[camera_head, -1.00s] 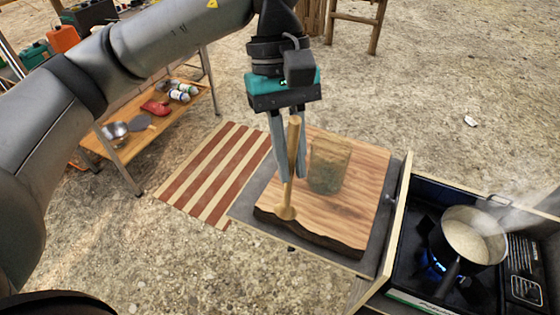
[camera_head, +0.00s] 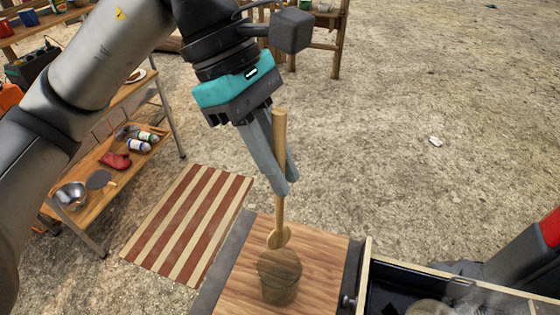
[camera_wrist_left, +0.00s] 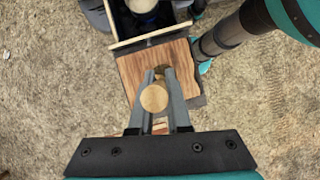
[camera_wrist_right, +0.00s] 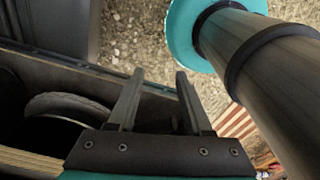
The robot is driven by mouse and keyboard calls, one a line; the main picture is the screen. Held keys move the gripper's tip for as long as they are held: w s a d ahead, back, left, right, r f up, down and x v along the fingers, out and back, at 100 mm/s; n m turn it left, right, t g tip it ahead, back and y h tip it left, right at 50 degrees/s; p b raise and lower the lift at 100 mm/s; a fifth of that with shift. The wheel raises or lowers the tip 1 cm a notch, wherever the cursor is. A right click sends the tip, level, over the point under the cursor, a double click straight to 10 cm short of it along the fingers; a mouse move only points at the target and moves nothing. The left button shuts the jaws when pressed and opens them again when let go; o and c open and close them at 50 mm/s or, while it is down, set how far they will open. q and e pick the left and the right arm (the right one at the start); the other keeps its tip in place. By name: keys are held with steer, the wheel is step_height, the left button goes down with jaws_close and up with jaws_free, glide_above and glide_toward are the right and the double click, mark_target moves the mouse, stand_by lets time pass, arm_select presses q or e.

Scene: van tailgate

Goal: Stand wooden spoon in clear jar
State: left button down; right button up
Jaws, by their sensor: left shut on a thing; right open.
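My left gripper (camera_head: 283,188) is shut on the wooden spoon (camera_head: 279,212) and holds it upright, bowl down. The handle's round end (camera_wrist_left: 154,98) faces the camera in the left wrist view. The clear jar (camera_head: 280,285) stands on the wooden board (camera_head: 235,290), looking brownish because the board shows through. In the head view the spoon's bowl overlaps the jar's upper edge; I cannot tell whether it is above, behind or inside the mouth. My right gripper (camera_wrist_right: 160,77) is open and empty in the right wrist view.
A stove drawer (camera_head: 385,290) adjoins the board on the right, with a pan (camera_head: 430,308) partly cut off. A striped mat (camera_head: 190,225) lies on the ground to the left. A low shelf (camera_head: 100,185) with bowls and bottles stands farther left.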

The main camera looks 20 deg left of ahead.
arm_select(q)
steer(key=f, duration=0.1)
steer(key=b, duration=0.3)
glide_above(279, 228)
steer(key=shift+w+f, duration=0.2)
steer(key=shift+f, duration=2.2)
step_height(279, 228, down, 8)
steer(key=b, duration=0.9)
steer(key=shift+f, duration=0.15)
arm_select(e)
step_height(279, 228, down, 12)
steer(key=shift+s, duration=0.15)
arm_select(q)
steer(key=c, duration=0.8)
jaws_free()
steer(key=shift+w+a, duration=0.1)
steer(key=v, duration=1.5)
steer(key=shift+p, duration=0.45)
arm_select(e)
steer(key=shift+r, duration=0.35)
